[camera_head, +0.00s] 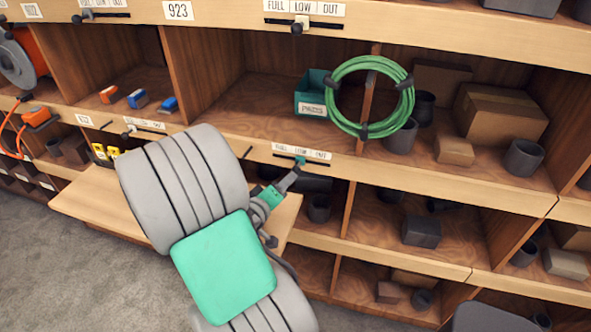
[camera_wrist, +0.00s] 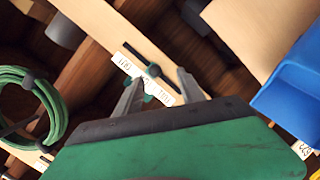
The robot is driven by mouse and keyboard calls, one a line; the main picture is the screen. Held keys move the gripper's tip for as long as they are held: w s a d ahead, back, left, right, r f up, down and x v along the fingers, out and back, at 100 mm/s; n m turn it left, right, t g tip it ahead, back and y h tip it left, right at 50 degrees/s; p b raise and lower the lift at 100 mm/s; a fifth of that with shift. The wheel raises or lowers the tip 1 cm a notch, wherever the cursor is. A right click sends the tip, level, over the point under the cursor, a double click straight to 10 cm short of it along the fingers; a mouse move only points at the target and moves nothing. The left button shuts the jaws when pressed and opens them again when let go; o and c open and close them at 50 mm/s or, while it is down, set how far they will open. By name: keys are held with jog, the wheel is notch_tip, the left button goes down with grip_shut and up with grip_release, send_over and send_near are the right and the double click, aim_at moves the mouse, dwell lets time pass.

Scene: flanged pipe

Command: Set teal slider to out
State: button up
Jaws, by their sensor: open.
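The teal slider (camera_head: 300,160) sits near the middle of its dark rail, below the white FULL, LOW, OUT label strip (camera_head: 302,151) on a shelf edge. In the wrist view, a small teal part (camera_wrist: 148,98) shows beside the left finger, close to the dark rail and the label strip. My gripper (camera_head: 294,171) reaches up to the slider from below left. It is open, and its two fingers (camera_wrist: 161,76) are spread in the wrist view, pointing at the rail. Whether a finger touches the slider, I cannot tell.
A coiled green cable (camera_head: 370,97) hangs just above right of the slider, near a teal bin (camera_head: 311,93). Similar sliders are on other shelf edges, one with a white knob (camera_head: 301,23). A blue bin (camera_wrist: 290,95) is at right in the wrist view.

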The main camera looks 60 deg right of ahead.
aim_at(296, 171)
jog(key=shift+h, duration=0.3)
jog(key=x, duration=0.2)
jog(key=p+x, duration=0.1)
jog(key=x, duration=0.2)
jog(key=p+x, duration=0.1)
jog(key=x, duration=0.1)
jog(key=shift+s+d+r, duration=0.2)
jog(key=shift+d+r, duration=0.15)
jog(key=shift+d, duration=0.1)
jog(key=shift+d+f, duration=0.15)
jog(key=shift+d, duration=0.15)
jog(key=shift+c, duration=0.2)
grip_shut()
jog(key=shift+w, duration=0.1)
jog(key=shift+a, duration=0.1)
